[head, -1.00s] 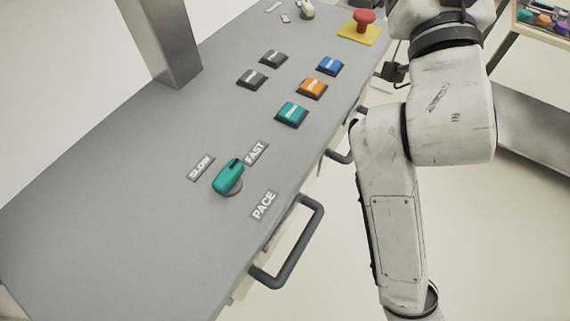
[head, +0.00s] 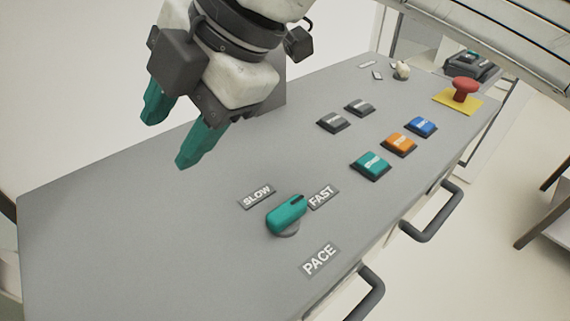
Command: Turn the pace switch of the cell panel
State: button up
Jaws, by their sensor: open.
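The pace switch (head: 287,214) is a teal knob with a dark pointer mark at one end. It stands on the grey panel top (head: 120,230) in the head view. Its marked end points up and right, towards the FAST label (head: 323,196). The SLOW label (head: 257,196) is to its upper left and the PACE label (head: 320,259) below it. My gripper (head: 168,135) has teal fingers, is open and empty, and hangs above the panel to the upper left of the switch, apart from it.
Teal (head: 371,166), orange (head: 399,144) and blue (head: 421,127) buttons and two dark buttons (head: 334,122) lie to the upper right. A red emergency stop (head: 464,90) stands at the far end. Grey handles (head: 432,212) stick out in front.

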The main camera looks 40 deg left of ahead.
aim_at(285, 209)
jog(key=w+d+f+m+t+h+b, duration=0.1)
jog(key=w+d+f+m+t+h, duration=0.2)
jog(key=w+d+t+h, duration=0.35)
jog(key=shift+g+y, duration=0.55)
jog(key=shift+g, duration=0.3)
jog(key=f, duration=0.7)
jog(key=w+f, duration=0.1)
jog(key=f, duration=0.2)
jog(key=shift+d+f+b, duration=0.15)
jog(key=shift+d+b, duration=0.15)
jog(key=shift+d, duration=0.05)
jog(key=shift+c, duration=0.5)
grip_shut()
